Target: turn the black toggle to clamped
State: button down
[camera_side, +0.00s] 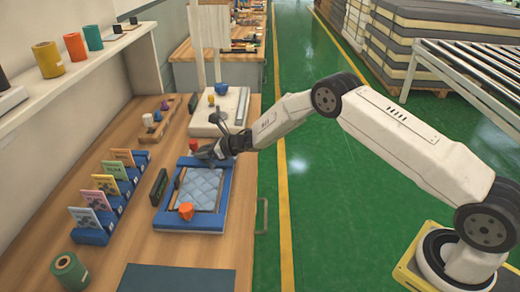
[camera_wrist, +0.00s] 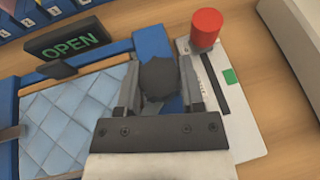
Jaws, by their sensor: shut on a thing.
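The black toggle (camera_wrist: 159,78) is a dark faceted knob between the two fingers of my gripper (camera_wrist: 160,90) in the wrist view. My gripper is shut on it, with a finger on each side. In the side view my gripper (camera_side: 206,152) is at the far end of the blue frame (camera_side: 190,226), and it hides the toggle there. A light blue quilted pad (camera_side: 200,187) lies inside the frame; it also shows in the wrist view (camera_wrist: 70,120). A dark sign beside the frame (camera_wrist: 68,40) reads "OPEN" in green letters.
An orange knob (camera_side: 186,211) sits at the frame's near end. A white plate (camera_wrist: 240,130) with a red cylinder (camera_wrist: 207,28) and green square is close to my gripper. A blue rack of cards (camera_side: 92,236) stands left.

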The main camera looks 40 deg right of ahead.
aim_at(211, 163)
jog(key=shift+r+m+t+h, duration=0.15)
jog(key=shift+m+t+h, duration=0.95)
jog(key=shift+m+h, duration=1.15)
jog(key=shift+c, duration=1.3)
grip_release()
jog(key=shift+o, duration=0.2)
jog(key=shift+s, duration=0.1)
jog(key=shift+v, duration=1.25)
notch_tip(211, 163, up, 7)
jog(key=shift+s, duration=0.1)
